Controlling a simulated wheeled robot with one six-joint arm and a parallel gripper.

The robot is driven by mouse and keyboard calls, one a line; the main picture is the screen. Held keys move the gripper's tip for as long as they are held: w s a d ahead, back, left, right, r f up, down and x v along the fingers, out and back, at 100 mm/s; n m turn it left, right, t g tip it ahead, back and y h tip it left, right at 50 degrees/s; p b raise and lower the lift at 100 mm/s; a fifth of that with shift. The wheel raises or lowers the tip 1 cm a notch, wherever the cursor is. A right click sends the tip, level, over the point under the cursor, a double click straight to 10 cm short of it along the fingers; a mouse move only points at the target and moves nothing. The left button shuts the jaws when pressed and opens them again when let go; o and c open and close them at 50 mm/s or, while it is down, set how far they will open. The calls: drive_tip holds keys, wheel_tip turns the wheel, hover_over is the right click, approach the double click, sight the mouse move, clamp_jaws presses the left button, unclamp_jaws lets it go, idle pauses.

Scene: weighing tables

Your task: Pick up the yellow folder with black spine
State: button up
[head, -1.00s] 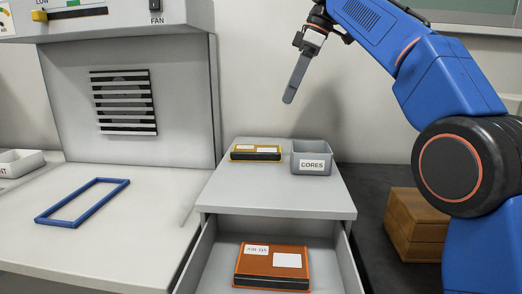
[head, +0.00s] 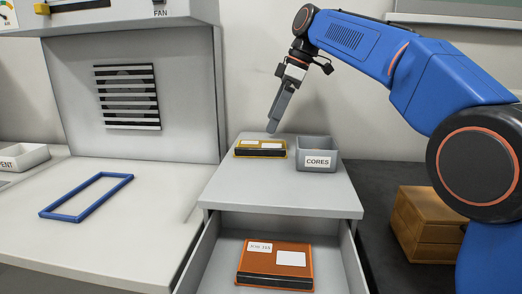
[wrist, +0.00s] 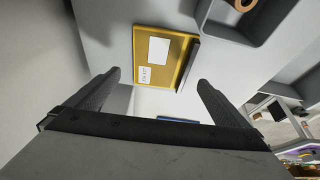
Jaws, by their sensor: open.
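The yellow folder with black spine (head: 260,149) lies flat on top of the grey drawer cabinet, at its back left. In the wrist view the yellow folder (wrist: 158,58) lies beyond my fingertips, with two white labels on its face and its dark spine along the right side. My gripper (head: 272,127) is above the folder near its back edge, pointing down, apart from it. In the wrist view my gripper (wrist: 158,78) is open and empty, one finger on each side of the folder's near part.
A grey bin labelled CORES (head: 317,155) stands close right of the folder. Below, an open drawer (head: 222,240) holds an orange folder (head: 275,264). A blue frame (head: 88,198) lies on the left bench. A wooden box (head: 425,226) stands at the right.

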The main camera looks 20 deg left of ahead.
sight(261, 146)
drive_tip(key=shift+x, duration=3.75)
drive_tip(key=shift+s+d, duration=0.1)
drive_tip(key=shift+d, duration=0.05)
drive_tip(key=c, duration=0.8)
